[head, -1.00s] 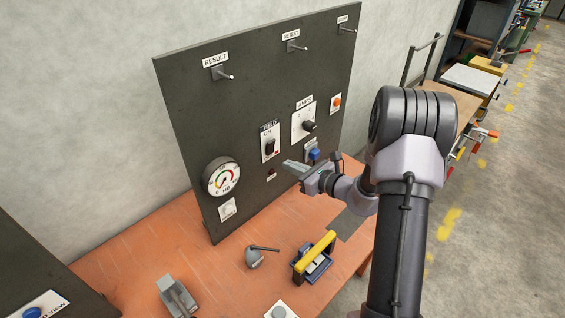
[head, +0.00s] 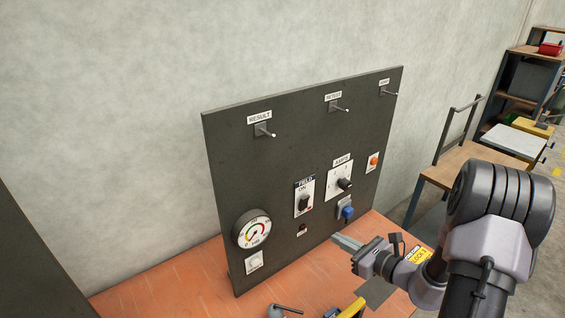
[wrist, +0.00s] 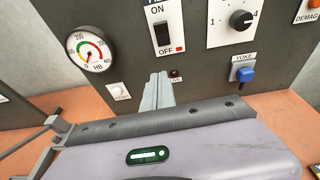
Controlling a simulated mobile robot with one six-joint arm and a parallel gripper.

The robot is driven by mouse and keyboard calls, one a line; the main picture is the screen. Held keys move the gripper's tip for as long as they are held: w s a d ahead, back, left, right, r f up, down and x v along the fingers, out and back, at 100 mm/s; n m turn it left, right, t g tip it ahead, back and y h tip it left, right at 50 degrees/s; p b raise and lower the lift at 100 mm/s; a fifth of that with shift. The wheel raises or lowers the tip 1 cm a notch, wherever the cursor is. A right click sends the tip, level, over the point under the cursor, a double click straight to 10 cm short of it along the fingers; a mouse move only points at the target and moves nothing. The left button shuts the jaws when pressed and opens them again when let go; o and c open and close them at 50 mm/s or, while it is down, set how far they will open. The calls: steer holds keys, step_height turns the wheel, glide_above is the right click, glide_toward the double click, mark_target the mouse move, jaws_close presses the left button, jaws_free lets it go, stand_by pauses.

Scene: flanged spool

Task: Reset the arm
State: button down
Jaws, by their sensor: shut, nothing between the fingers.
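My gripper (head: 346,242) is in the head view at the lower right, in front of the dark upright panel (head: 300,120). Its fingers are together with nothing between them. They point left toward the panel, above the orange bench. In the wrist view my gripper (wrist: 158,92) points at the lower part of the panel, below the FIELD switch (wrist: 161,31). The gauge (wrist: 89,52) is to its left and the blue YOKE knob (wrist: 246,75) to its right. I cannot tell the gap between the fingertips and the panel.
The orange bench top (head: 165,285) is clear at the left. A grey part with a handle (head: 284,311) and a yellow handle (head: 352,308) show at the bottom edge. Pegs labelled RESULT (head: 265,132) and RETEST (head: 341,108) stick out of the panel. A wooden cart (head: 465,160) stands beyond.

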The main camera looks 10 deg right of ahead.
steer(key=s+a+r+n+g+y+b, duration=0.2)
steer(key=s+a+r+n+g, duration=0.3)
steer(key=a, duration=0.4)
steer(key=s+a+r+n+g+y+b, duration=0.1)
steer(key=s+a+r+n+g+y, duration=0.2)
steer(key=a+n, duration=0.6)
steer(key=s+a+r+n+h+b, duration=0.1)
steer(key=s+n+h+b, duration=0.1)
steer(key=s+n+h, duration=0.2)
steer(key=s+a+r+n+h+b, duration=0.1)
steer(key=s+r+n+h+b, duration=0.1)
steer(key=s+n+h, duration=0.3)
steer(key=s+n, duration=0.3)
steer(key=s, duration=0.4)
steer(key=shift+s+n, duration=0.3)
steer(key=shift+s, duration=0.05)
